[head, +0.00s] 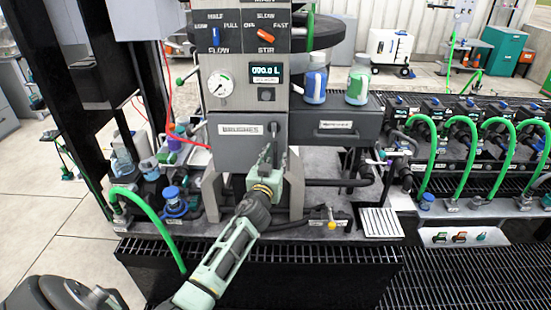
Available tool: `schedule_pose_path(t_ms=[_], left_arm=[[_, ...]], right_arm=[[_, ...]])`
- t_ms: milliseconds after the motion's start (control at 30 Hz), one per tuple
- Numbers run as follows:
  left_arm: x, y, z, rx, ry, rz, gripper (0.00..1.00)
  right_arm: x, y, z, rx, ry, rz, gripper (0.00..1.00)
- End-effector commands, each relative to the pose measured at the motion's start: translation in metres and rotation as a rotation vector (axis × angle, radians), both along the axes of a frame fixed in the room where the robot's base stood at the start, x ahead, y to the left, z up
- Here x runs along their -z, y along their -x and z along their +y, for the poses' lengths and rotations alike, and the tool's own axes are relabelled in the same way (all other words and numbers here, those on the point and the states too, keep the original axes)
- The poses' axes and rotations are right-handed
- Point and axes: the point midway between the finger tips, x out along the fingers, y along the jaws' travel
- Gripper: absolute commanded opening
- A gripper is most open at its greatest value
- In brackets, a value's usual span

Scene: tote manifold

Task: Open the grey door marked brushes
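The grey door (228,148) marked BRUSHES is on the front of the grey column in the head view, below the gauge and the small display. It looks closed, flush with the column. My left gripper (272,152) comes up from the lower left and is in front of the door's right side, near a small dark upright part that may be its handle. The wrist and fingers cover the door's lower right area. I cannot tell whether the fingers touch the handle or what gap is between them. My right gripper does not show.
A grey drawer (339,124) with a label is to the right, with lidded cups (314,87) on top. Above the door are a gauge (221,85), display (266,72) and blue and orange knobs. Green hoses (155,214) and a yellow valve (332,222) stand around the column's foot.

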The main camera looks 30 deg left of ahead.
Motion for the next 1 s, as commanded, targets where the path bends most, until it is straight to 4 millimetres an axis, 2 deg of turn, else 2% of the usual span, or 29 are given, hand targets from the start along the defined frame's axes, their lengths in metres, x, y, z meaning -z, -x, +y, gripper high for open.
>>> schedule_pose_path(t_ms=[267,600,1000], left_arm=[[-0.0001,-0.0012,0.0002,0.001,-0.001,0.000,0.29],[0.0001,-0.0012,-0.0005,0.002,-0.001,0.000,0.00],[0.0001,-0.0015,-0.0018,0.005,-0.003,0.000,0.00]], right_arm=[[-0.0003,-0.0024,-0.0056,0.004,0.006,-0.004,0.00],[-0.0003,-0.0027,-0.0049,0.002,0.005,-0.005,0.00],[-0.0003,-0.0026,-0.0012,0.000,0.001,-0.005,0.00]])
